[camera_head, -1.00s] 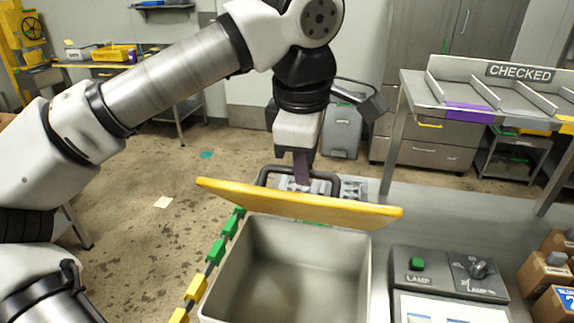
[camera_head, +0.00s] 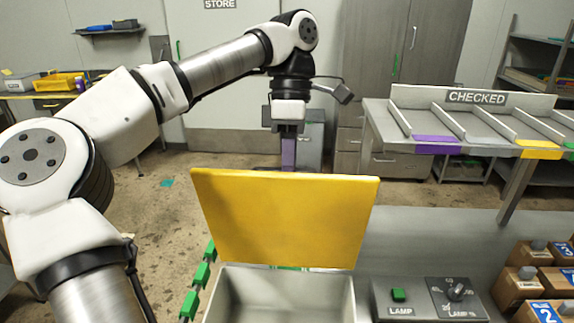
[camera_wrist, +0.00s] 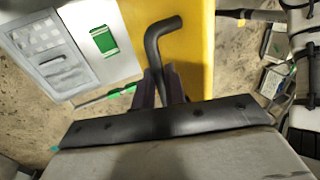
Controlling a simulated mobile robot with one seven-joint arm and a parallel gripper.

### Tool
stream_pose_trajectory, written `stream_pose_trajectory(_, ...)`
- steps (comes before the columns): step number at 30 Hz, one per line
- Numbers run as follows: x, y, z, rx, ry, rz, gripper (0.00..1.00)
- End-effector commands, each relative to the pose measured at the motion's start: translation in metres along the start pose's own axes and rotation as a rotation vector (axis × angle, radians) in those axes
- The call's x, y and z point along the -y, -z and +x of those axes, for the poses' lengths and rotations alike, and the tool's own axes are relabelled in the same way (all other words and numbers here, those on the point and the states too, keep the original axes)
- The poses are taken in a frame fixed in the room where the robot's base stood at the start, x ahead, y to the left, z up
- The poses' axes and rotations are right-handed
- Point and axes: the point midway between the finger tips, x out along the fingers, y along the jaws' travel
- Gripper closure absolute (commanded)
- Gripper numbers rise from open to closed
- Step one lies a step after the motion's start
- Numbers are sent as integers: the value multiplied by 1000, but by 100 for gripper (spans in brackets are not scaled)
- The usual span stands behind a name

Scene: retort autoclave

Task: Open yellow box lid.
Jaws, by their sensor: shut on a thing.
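The yellow lid (camera_head: 285,220) stands raised, close to upright, at the back edge of the grey open box (camera_head: 278,296). The box's inside shows only in part. My gripper (camera_head: 288,155) is behind the lid's top edge, and its fingertips are hidden there in the head view. In the wrist view, my gripper (camera_wrist: 163,88) is shut on the dark bent handle (camera_wrist: 156,48) on the lid. The yellow lid (camera_wrist: 200,50) also shows beside the handle in that view.
A control panel with a green lamp button (camera_head: 399,295) and a knob (camera_head: 457,291) sits right of the box. Labelled brown boxes (camera_head: 520,284) stand at the far right. A CHECKED rack (camera_head: 477,97) stands behind. The grey worktop (camera_head: 425,235) between is clear.

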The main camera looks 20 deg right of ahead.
Motion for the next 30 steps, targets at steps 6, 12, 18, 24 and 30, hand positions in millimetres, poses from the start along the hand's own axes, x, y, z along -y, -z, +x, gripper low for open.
stream_pose_trajectory(6,-2,2,4,-4,6,-3,100)
stream_pose_trajectory(12,-2,2,4,-4,6,-3,79)
stream_pose_trajectory(18,-1,1,2,-2,4,-2,66)
stream_pose_trajectory(24,-1,1,1,-2,3,-2,66)
stream_pose_trajectory(30,0,1,1,-1,1,-1,66)
